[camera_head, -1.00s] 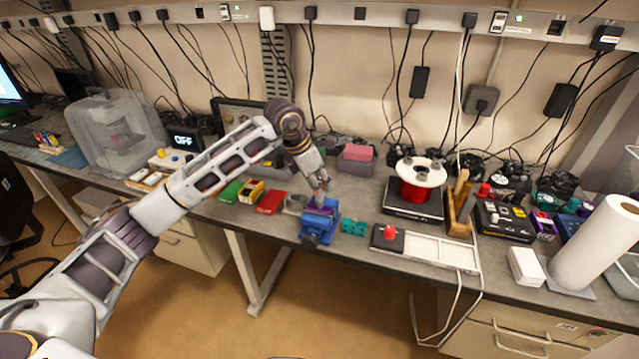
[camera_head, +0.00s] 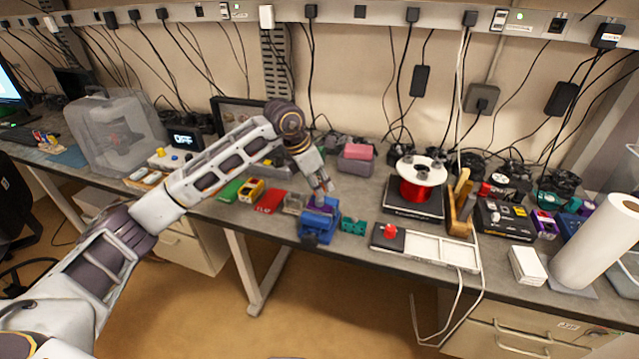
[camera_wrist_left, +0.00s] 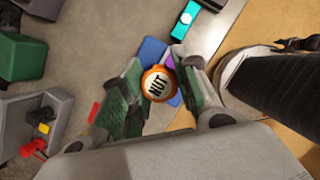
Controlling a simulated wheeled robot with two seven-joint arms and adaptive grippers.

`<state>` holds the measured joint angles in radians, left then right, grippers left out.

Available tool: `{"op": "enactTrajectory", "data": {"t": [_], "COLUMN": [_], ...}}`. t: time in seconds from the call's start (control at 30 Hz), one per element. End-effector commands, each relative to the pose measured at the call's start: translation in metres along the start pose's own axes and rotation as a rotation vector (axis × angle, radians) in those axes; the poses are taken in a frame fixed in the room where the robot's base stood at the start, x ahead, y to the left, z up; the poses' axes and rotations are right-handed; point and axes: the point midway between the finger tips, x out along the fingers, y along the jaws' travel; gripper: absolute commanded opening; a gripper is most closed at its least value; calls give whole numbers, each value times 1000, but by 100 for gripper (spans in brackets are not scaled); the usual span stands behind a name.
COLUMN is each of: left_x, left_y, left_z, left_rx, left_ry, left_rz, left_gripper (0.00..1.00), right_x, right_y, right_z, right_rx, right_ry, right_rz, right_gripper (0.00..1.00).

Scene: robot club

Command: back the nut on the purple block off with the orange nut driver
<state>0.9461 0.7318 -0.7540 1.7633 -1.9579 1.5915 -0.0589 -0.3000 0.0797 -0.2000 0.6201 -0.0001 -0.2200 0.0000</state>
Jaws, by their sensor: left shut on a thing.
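The orange nut driver (camera_wrist_left: 158,83) shows its round end, marked NUT, between the fingers of my left gripper (camera_wrist_left: 155,77) in the left wrist view. My left gripper (camera_head: 322,186) is shut on it, just above the blue vise (camera_head: 318,229) in the head view. The purple block (camera_head: 319,203) sits in the vise's top, and a bit of it shows beside the driver in the wrist view (camera_wrist_left: 170,63). The nut and the driver's lower end are hidden, so I cannot tell whether they touch. My right gripper is out of view.
A teal block (camera_head: 353,227) lies right of the vise, near the bench's front edge. Red (camera_head: 270,202) and green (camera_head: 231,190) pieces lie to its left. A black box with a red button (camera_head: 390,231) and a white tray (camera_head: 440,247) are further right.

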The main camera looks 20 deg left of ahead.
Motion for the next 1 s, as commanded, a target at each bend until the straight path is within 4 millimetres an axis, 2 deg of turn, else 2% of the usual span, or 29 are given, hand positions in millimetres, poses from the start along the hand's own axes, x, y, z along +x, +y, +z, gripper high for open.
{"op": "enactTrajectory", "data": {"t": [0.97,1.0], "left_x": [3,4], "left_y": [0,0], "left_z": [-2,-2], "left_rx": [0,0], "left_ry": [0,0], "left_rz": [0,0], "left_gripper": [9,32], "right_x": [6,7], "right_y": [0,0], "right_z": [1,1], "right_rx": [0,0], "right_ry": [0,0], "right_rz": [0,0], "right_gripper": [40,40]}}
